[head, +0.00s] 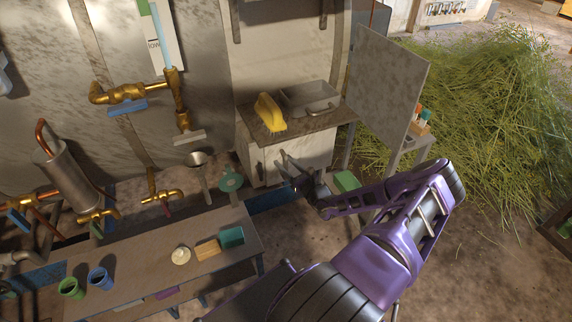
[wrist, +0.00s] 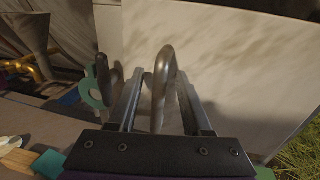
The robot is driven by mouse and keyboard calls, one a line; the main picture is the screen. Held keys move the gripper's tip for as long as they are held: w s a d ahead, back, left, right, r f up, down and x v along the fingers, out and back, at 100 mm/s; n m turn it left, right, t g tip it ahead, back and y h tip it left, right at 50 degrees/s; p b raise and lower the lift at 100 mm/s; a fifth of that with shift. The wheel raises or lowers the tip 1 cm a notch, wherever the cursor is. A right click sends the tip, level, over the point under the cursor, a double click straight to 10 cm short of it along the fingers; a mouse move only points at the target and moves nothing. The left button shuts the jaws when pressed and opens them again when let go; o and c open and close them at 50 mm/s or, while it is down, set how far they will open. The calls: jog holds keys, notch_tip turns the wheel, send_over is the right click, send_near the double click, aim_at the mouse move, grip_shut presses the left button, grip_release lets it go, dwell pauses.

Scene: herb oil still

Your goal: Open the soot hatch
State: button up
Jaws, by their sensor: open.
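The soot hatch appears to be the pale, stained panel (head: 312,157) low on the still, under the shelf; it looks closed. It fills much of the wrist view (wrist: 225,60). A curved grey metal handle (wrist: 164,75) stands out from it. My gripper (head: 280,163) is in front of the panel. In the wrist view its open fingers (wrist: 160,95) lie on either side of the handle, and I cannot tell whether they touch it. A darker curved latch or handle (wrist: 103,75) is left of the fingers; it also shows in the head view (head: 258,170).
Above the panel is a shelf (head: 270,132) with a yellow brush (head: 268,112) and a metal pan (head: 310,98). A pale upright plate (head: 388,85) stands to the right. A bench (head: 150,265) with cups is at front left. Cut herbs (head: 490,120) are heaped at right.

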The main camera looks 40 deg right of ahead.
grip_shut()
dwell(1.4)
